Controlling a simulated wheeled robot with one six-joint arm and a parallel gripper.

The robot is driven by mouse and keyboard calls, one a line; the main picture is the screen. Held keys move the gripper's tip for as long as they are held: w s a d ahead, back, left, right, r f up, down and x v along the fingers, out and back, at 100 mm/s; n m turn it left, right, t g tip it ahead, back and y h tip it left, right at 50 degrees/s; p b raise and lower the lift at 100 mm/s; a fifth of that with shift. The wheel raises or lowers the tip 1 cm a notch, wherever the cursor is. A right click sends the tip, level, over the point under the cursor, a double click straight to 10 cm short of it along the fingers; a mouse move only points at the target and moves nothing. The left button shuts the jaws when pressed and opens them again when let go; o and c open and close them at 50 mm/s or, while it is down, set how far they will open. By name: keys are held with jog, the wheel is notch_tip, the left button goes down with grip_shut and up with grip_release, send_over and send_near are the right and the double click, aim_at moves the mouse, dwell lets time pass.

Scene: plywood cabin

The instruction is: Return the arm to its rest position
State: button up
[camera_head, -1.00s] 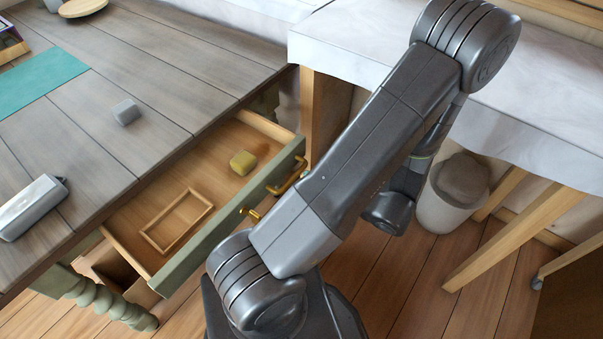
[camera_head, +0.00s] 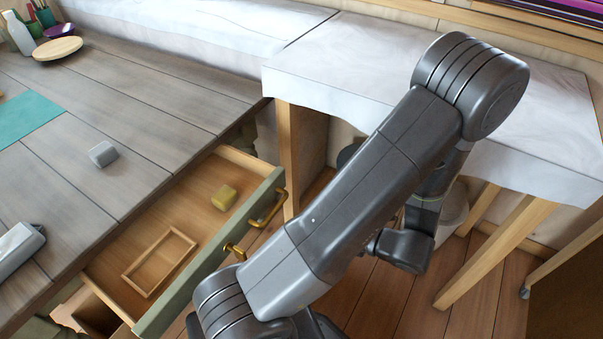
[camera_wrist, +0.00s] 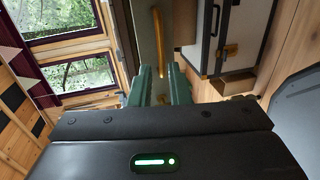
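My arm crosses the middle of the head view, folded at the elbow, with its wrist hanging behind the forearm. My gripper is hidden there. An open drawer (camera_head: 207,262) with a green front and brass handles stands left of my arm. It holds a yellow block (camera_head: 224,197) and a small wooden frame (camera_head: 160,262).
The grey plank table (camera_head: 150,110) carries a grey block (camera_head: 103,154), a teal mat (camera_head: 25,118) and a wooden plate (camera_head: 58,48). A white-topped bench (camera_head: 345,75) stands behind my arm. A bin (camera_head: 455,208) is partly hidden by my wrist. Floor shows at lower right.

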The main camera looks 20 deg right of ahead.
aim_at(280, 206)
jog(key=b+x, duration=0.1)
jog(key=x, duration=1.2)
jog(key=shift+w+a, duration=0.25)
jog(key=shift+w, duration=0.05)
